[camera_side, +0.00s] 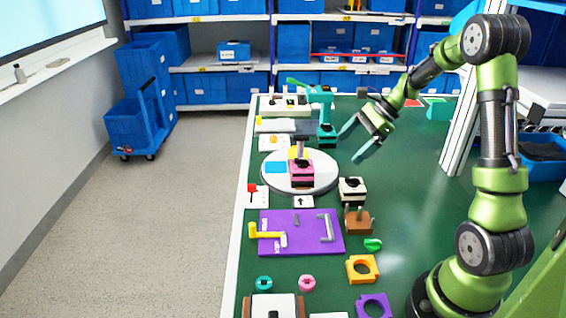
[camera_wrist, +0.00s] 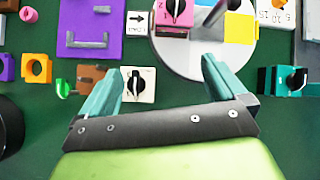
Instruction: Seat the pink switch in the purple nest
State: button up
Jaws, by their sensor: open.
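The pink switch (camera_side: 301,175), a block with a dark knob on top, stands on the round white disc (camera_side: 272,183) in the side view. It also shows at the top of the wrist view (camera_wrist: 172,30). The purple nest (camera_side: 361,302), a square piece with a round opening, lies at the near edge of the side view, partly cut off. It also shows at the left edge of the wrist view (camera_wrist: 13,66). My gripper (camera_side: 352,146) is open and empty, above the table to the right of the pink switch. Its fingers show spread in the wrist view (camera_wrist: 162,68).
A white switch (camera_side: 352,190) and a brown block (camera_side: 358,222) stand between the disc and the orange nest (camera_side: 353,275). A purple plate with handles (camera_side: 270,218) lies at left. A teal switch (camera_side: 326,140) stands behind the disc.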

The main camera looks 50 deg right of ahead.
aim_at(308, 165)
jog(key=w+a+f+m, duration=0.1)
jog(key=w+f, duration=0.1)
jog(key=w+a+f+m, duration=0.1)
jog(key=w+a, duration=0.1)
jog(key=w, duration=0.1)
jog(key=w+a+f+t+y, duration=0.1)
jog(key=w+f, duration=0.1)
jog(key=shift+w+a+f+m, duration=0.35)
jog(key=shift+a+m, duration=0.05)
jog(key=shift+x, duration=3.15)
